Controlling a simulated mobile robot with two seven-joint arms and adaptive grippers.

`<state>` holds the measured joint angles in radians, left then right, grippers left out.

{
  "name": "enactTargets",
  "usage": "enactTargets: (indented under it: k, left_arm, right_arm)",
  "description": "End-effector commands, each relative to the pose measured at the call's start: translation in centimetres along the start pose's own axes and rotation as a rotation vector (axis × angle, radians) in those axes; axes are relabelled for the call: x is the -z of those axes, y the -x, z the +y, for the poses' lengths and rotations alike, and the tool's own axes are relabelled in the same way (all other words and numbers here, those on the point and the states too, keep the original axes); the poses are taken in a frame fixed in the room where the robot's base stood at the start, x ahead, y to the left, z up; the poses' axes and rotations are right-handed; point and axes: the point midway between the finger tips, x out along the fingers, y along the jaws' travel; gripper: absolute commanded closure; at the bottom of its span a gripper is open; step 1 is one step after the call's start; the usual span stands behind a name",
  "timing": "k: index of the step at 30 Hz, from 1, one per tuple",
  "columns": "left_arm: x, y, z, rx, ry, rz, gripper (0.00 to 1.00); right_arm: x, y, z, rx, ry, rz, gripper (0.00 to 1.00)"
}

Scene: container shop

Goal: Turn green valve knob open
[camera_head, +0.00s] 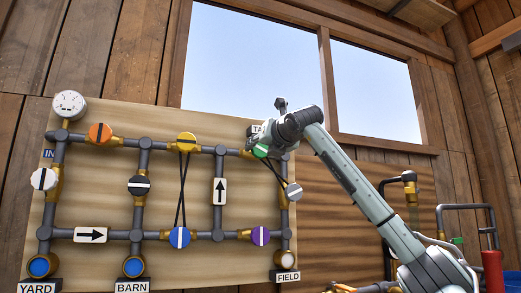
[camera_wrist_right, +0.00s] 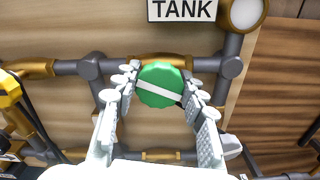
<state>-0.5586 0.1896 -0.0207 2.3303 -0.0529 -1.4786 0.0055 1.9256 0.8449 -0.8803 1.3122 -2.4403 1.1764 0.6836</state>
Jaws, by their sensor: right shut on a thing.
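The green valve knob (camera_wrist_right: 160,86) is a round knob with a white stripe, on a horizontal grey pipe with brass fittings below the TANK sign (camera_wrist_right: 182,10). The stripe lies nearly along the pipe, tilted slightly down to the right in the right wrist view. My right gripper (camera_wrist_right: 162,82) is shut on the knob, one finger on each side of it. In the head view the green knob (camera_head: 261,151) shows just left of my right gripper (camera_head: 270,146), which hides part of it and of the sign. My left gripper is not in view.
A wooden board (camera_head: 110,160) carries more pipes. An orange knob (camera_head: 100,133), a yellow knob (camera_head: 187,142), a blue knob (camera_head: 180,237) and a purple knob (camera_head: 260,236) sit on them. A gauge (camera_head: 69,104) is at upper left. A grey knob (camera_head: 293,192) is close below my right gripper.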

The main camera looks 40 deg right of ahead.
Motion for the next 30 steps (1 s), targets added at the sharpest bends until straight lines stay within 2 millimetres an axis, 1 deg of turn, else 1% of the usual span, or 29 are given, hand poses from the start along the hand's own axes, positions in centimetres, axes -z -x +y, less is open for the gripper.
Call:
enactTargets:
  k: [4,5,9,12,15,18,25,26,30]
  left_arm:
    - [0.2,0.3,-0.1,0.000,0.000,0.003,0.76]
    - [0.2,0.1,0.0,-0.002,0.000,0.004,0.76]
    - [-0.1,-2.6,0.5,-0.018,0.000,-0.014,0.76]
    - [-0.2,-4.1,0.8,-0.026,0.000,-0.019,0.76]
    - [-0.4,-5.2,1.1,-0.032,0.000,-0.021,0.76]
    - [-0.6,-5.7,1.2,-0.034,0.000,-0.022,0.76]
    - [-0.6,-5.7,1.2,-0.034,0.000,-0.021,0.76]
    - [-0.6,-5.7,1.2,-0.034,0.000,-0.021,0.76]
    - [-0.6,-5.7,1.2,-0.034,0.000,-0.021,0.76]
  right_arm:
    - [-0.1,0.0,0.0,0.000,0.027,0.001,0.88]
    - [-0.1,0.0,0.0,0.000,0.050,0.001,0.88]
    - [-0.3,-0.1,0.1,0.000,0.217,0.002,0.88]
    - [-0.2,-0.1,0.1,-0.001,0.336,0.002,0.88]
    - [-0.1,-0.1,0.1,0.000,0.414,0.002,0.88]
    - [0.1,-0.1,0.1,0.000,0.444,0.002,0.88]
    - [0.1,0.0,0.1,0.000,0.445,0.001,0.88]
    - [0.1,0.0,0.1,0.000,0.445,0.001,0.58]
    - [0.1,0.0,0.1,0.000,0.443,0.001,0.40]
